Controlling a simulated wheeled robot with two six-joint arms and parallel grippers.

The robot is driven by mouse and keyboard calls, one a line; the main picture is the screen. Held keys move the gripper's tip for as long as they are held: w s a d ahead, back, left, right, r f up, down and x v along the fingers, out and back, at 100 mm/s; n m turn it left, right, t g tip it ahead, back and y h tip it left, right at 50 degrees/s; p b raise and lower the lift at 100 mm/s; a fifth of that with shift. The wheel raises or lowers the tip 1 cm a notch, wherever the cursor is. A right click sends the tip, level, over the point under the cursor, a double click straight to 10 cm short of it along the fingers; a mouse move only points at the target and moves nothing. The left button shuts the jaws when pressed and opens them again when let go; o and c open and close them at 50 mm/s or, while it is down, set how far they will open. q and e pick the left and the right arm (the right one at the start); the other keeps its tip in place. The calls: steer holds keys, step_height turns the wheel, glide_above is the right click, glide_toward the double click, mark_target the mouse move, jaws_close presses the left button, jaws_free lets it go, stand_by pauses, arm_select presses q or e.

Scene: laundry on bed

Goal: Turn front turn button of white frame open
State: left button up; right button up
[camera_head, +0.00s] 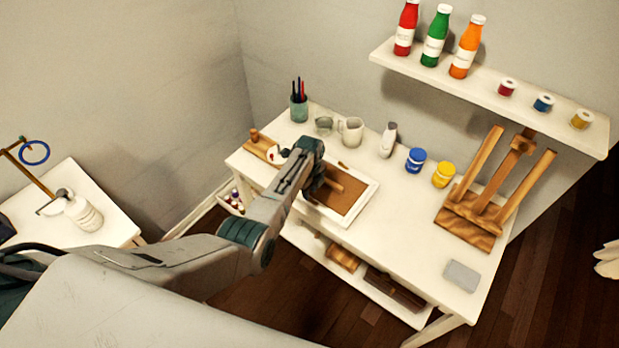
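The white frame (364,207) lies flat on the white table, with a brown backing panel (345,198) inside it. My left gripper (318,190) is over the left part of the frame, and my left arm reaches in from the lower left. The gripper and wrist hide the frame's left side and part of its near side. A thin light-brown strip (333,184) shows beside the gripper over the panel; I cannot tell whether it is a turn button. The fingers are dark and small, so their opening and any contact are unclear.
Behind the frame stand a pencil cup (299,108), a white jug (350,131), a white bottle (388,141), a blue jar (416,160) and a yellow jar (443,174). A wooden easel (483,215) is at right. The table's front right is mostly clear around a grey block (461,275).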

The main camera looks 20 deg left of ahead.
arm_select(q)
step_height(320, 180, up, 8)
steer(key=b, duration=0.1)
steer(key=shift+r, duration=0.25)
steer(key=shift+f, duration=0.1)
stand_by(0.3)
